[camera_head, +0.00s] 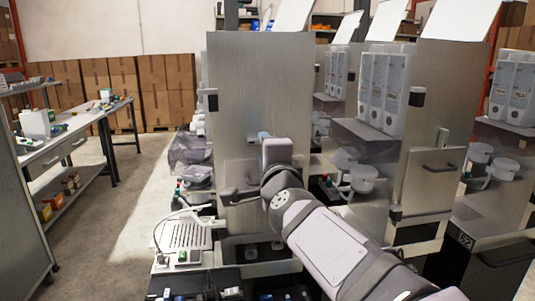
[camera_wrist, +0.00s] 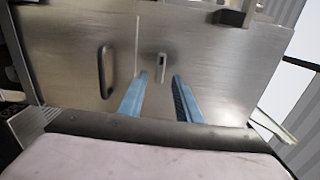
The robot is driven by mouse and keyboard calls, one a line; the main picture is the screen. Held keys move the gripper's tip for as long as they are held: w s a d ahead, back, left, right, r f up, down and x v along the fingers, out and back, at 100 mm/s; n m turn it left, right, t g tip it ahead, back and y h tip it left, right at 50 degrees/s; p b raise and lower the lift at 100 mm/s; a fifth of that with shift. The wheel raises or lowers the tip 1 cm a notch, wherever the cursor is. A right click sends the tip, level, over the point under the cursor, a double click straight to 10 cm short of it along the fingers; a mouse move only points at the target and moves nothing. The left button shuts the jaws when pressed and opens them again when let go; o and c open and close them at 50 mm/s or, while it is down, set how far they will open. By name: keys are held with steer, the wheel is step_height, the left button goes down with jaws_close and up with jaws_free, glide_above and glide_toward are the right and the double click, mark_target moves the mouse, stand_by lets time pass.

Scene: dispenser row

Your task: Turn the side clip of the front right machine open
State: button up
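The nearest machine shows a steel side panel (camera_head: 240,75) left of centre in the head view; I cannot tell if it is the task's front right one. In the wrist view a small grey clip (camera_wrist: 162,67) sits on this steel side, beside a seam, its long side parallel to the seam. Across the seam is a dark door handle (camera_wrist: 105,72). My gripper (camera_wrist: 160,82) is open and empty, its two blue fingers apart and pointing at the panel on either side of the clip's line. I cannot tell whether they touch it.
A second machine (camera_head: 439,95) stands to the right, with an upright clip (camera_head: 442,138) above its door handle (camera_head: 440,168). A dark block (camera_wrist: 232,16) juts from the panel in the wrist view. A workbench (camera_head: 80,125) stands left, beyond open floor (camera_head: 110,210).

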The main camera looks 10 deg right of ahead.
steer(key=s+p, duration=0.3)
steer(key=p, duration=0.4)
steer(key=shift+s+r, duration=0.1)
steer(key=shift+s, duration=0.1)
steer(key=shift+s, duration=0.1)
stand_by(0.3)
